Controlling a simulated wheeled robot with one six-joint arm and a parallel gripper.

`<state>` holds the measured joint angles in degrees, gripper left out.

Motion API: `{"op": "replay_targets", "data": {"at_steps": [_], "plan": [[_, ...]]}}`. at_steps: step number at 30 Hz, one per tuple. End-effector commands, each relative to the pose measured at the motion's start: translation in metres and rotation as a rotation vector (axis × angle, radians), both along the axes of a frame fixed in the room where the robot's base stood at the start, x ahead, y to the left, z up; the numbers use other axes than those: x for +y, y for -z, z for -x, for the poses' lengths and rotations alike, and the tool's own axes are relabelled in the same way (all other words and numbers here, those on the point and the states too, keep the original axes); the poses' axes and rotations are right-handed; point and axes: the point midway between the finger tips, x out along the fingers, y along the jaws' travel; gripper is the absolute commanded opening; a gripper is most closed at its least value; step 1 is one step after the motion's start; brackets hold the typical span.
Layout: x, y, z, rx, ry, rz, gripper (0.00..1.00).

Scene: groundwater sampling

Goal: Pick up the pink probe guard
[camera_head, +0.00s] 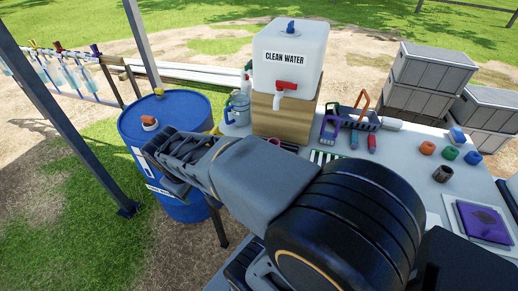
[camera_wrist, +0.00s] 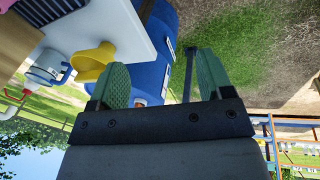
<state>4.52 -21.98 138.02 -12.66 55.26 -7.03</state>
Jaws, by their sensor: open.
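A small dark pink rim (camera_head: 289,147) shows on the table just behind my arm in the head view. Most of it is hidden, and I cannot tell if it is the pink probe guard. No pink probe guard shows clearly in the wrist view. My gripper (camera_head: 165,163) is left of the table, in front of the blue drum. In the wrist view my gripper (camera_wrist: 160,78) is open, with nothing between its green finger pads.
The table (camera_head: 405,165) holds a clean water tank (camera_head: 290,55) on a wooden block, a blue jug (camera_head: 238,108), a caddy (camera_head: 360,121) and several coloured caps. The blue drum (camera_head: 190,125) stands left of it. A yellow funnel (camera_wrist: 91,63) is near the table edge.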

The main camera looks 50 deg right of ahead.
Motion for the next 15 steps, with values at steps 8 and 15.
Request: {"op": "replay_targets", "data": {"at_steps": [8,15], "plan": [[-0.14,0.039,-0.03,0.545,-0.288,0.388,0.84],[-0.233,0.071,-0.042,0.958,-0.526,0.549,0.84]]}}
